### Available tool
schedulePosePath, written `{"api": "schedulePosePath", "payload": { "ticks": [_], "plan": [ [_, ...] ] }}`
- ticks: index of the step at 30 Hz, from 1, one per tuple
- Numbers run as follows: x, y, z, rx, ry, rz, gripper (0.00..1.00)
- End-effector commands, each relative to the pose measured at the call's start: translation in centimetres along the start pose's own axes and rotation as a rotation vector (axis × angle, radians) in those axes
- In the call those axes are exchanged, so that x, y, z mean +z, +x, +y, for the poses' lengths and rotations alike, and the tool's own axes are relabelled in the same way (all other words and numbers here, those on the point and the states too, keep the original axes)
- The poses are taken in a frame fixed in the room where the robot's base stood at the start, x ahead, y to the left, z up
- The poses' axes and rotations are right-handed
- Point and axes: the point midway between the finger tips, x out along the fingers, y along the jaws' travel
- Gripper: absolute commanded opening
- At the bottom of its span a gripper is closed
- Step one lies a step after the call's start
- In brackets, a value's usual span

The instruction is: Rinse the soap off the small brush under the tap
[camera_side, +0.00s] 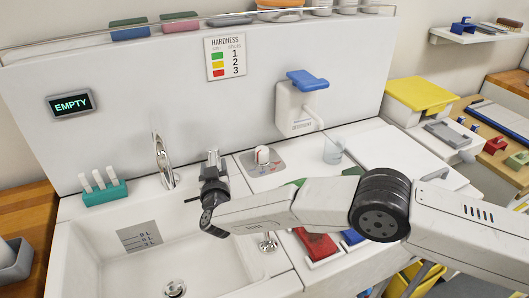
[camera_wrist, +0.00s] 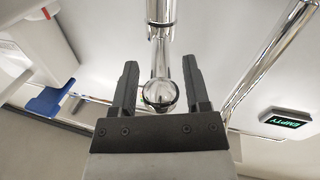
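I cannot pick out a soapy small brush for certain in either view.
A teal holder (camera_side: 105,193) with white sticks stands left of the tap. A white dispenser with a blue lever (camera_side: 307,80) hangs on the back panel. A knob (camera_side: 262,156) and a clear cup (camera_side: 333,151) stand right of the gripper. The display (camera_side: 71,104) reads EMPTY.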

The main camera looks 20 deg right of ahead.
Motion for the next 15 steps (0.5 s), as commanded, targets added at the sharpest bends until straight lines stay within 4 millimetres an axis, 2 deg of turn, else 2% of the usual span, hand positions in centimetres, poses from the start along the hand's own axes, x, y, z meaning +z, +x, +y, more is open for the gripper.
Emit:
{"api": "schedulePosePath", "payload": {
  "ticks": [15],
  "plan": [
    [0.08, -0.56, -0.1, -0.002, -0.003, -0.001, 0.61]
  ]
}}
